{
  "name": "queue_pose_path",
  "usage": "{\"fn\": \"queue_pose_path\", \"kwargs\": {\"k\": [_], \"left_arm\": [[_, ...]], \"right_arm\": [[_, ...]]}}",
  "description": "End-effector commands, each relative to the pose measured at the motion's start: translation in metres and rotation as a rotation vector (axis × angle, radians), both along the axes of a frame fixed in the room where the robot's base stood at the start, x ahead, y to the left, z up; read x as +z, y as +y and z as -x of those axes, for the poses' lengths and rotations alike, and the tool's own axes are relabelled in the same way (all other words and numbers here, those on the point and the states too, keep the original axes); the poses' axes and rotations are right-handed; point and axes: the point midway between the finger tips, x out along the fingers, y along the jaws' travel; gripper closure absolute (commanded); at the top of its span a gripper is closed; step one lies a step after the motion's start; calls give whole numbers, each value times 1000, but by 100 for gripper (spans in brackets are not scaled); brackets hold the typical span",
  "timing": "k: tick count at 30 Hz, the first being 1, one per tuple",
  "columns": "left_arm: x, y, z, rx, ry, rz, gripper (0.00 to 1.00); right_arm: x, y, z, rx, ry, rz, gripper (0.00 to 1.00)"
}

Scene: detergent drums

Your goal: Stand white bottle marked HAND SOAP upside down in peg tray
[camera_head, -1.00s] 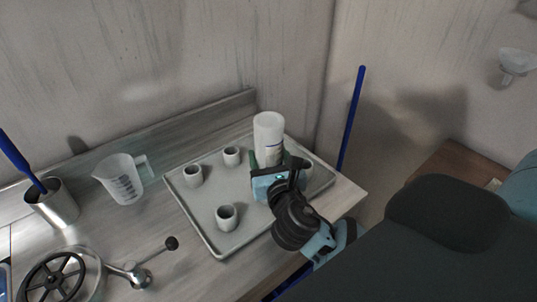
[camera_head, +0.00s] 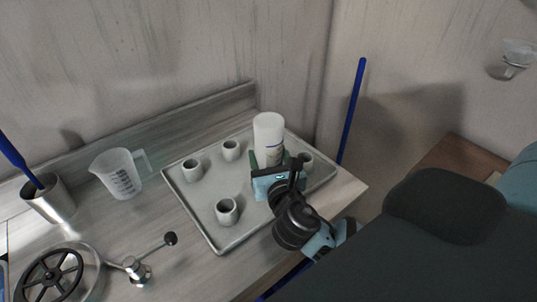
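The white bottle (camera_head: 269,133) stands upright in line with the pegs at the back right of the grey peg tray (camera_head: 210,244), its broad flat end up. A small dark label mark shows on its side, but I cannot read it. Its lower end is hidden behind my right gripper (camera_head: 268,163), whose dark green fingers lie on both sides of the bottle and look closed on it. I cannot tell whether a peg is inside the bottle. Several white hollow pegs stand in the tray, such as the front one (camera_head: 227,210). My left gripper is not in view.
A clear measuring jug (camera_head: 118,174) stands left of the tray. A metal cup (camera_head: 50,203) with a blue-handled tool is farther left. A black handwheel (camera_head: 50,277) and a lever (camera_head: 150,254) are at the front left. A blue pole (camera_head: 352,110) stands beyond the table's right edge.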

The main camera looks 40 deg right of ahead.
Motion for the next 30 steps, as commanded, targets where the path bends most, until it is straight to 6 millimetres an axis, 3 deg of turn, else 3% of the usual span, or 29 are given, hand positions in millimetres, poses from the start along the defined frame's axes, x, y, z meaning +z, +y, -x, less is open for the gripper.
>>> {"fn": "queue_pose_path", "kwargs": {"k": [11, 12, 17, 30], "left_arm": [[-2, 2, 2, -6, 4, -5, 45], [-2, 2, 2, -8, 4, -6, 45], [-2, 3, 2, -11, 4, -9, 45], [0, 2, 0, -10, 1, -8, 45]], "right_arm": [[-3, 0, 0, 0, 1, 0, 65], [-3, 0, 0, 0, 1, 0, 38], [-3, 0, 0, 0, 1, 0, 17], [-4, 2, 5, 1, 2, -2, 16]]}}
